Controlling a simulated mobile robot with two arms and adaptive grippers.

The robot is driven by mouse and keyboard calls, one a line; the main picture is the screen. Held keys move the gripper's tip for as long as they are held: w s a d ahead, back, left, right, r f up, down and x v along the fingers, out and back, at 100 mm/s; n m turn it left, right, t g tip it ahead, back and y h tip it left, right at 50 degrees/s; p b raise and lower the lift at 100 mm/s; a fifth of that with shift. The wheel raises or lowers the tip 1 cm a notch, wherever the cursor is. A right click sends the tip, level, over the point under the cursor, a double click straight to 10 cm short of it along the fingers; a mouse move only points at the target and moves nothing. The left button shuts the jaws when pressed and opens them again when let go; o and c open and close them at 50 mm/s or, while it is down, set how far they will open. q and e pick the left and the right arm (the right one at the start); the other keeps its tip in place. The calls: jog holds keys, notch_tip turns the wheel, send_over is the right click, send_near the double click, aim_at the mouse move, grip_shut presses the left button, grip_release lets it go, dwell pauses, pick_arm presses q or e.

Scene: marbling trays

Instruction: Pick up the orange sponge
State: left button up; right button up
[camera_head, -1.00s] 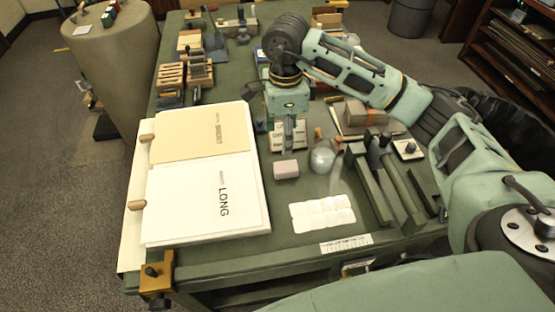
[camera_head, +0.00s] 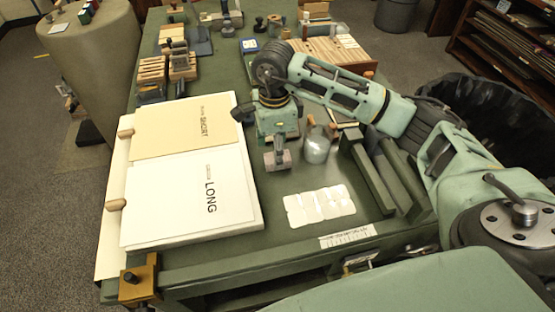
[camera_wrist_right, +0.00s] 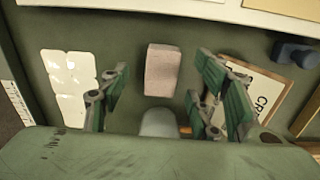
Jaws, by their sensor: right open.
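A pale pinkish block (camera_wrist_right: 160,70), the likely sponge, lies on the green table; it does not look clearly orange. In the head view the block (camera_head: 278,160) is partly covered by my right gripper (camera_head: 278,148), which points down over it. In the right wrist view my right gripper (camera_wrist_right: 158,97) is open, one finger on each side of the block with clear gaps. The fingers do not appear to touch it. My left gripper is not in view.
A rounded pale container (camera_head: 317,148) stands close right of the block. A white welled palette (camera_head: 320,205) lies nearer the front, with green bars (camera_head: 368,175) to its right. The stacked paper boards (camera_head: 185,205) are at the left. Bare table lies between boards and palette.

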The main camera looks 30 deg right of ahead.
jog(key=f, duration=0.2)
jog(key=d+f, duration=0.1)
jog(key=f, duration=0.1)
jog(key=shift+c, duration=0.4)
jog(key=c, duration=0.8)
